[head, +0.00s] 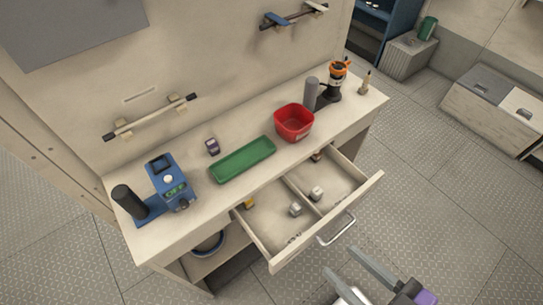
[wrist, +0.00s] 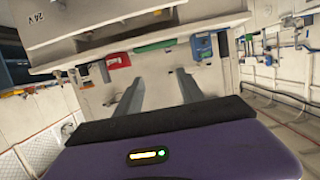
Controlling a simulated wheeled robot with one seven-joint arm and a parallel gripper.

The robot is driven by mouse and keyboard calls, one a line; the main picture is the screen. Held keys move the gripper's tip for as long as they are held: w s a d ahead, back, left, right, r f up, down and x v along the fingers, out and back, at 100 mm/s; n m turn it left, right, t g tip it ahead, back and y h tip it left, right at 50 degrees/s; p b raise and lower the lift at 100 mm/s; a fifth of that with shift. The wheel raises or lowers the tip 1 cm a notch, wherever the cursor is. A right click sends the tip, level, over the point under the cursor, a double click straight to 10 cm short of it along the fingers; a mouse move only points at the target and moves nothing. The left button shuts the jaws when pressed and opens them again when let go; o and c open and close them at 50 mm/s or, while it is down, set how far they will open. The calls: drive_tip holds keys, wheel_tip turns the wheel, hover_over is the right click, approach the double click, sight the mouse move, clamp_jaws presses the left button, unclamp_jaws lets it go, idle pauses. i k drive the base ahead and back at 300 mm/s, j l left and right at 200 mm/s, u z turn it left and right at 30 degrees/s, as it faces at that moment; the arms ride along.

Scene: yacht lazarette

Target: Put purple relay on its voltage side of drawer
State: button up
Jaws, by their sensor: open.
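A small dark purplish block with a pale face, which looks like the purple relay (head: 212,147), sits on the counter behind the green tray. The drawer (head: 262,238) is pulled out, and a divider (head: 301,199) splits it into two sides. Small pale blocks (head: 295,209) and yellowish ones lie in it. Its markings are too small to read in the head view; a "24 V" label (wrist: 288,20) shows in the wrist view. My gripper (head: 338,259) is open and empty, in front of the drawer at lower right, far from the relay. Its fingers also show in the wrist view (wrist: 160,76).
On the counter stand a green tray (head: 243,160), a red bin (head: 294,122), a blue device (head: 168,182), a dark cylinder (head: 128,200) and an orange-topped black item (head: 336,80). The drawer handle (head: 337,230) juts out towards me.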

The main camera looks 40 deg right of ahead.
sight(324, 184)
drive_tip(key=i+l, duration=0.2)
drive_tip(key=l, duration=0.15)
drive_tip(key=i+l+u, duration=0.1)
drive_tip(key=l, duration=0.25)
drive_tip(key=i+l, duration=0.3)
